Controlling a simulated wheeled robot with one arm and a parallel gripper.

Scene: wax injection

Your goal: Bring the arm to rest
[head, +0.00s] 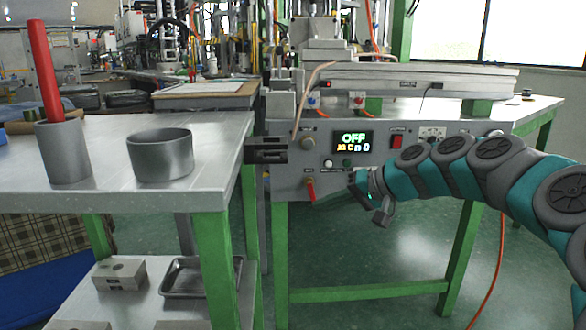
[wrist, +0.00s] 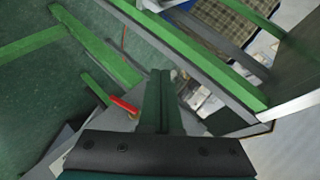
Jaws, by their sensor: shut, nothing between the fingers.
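My arm comes in from the right in the head view, in front of the machine (head: 400,180). My gripper (head: 358,182) is at its end, small and dark in the head view, just right of the machine's red lever (head: 310,190). In the wrist view my gripper (wrist: 161,74) shows its two fingers pressed together with nothing between them. The red lever (wrist: 124,106) lies to the left of the fingers there; whether they touch cannot be told.
A metal table (head: 110,195) on the left holds a grey bowl (head: 160,158) and a grey cup (head: 62,155) with a red stick (head: 44,70).

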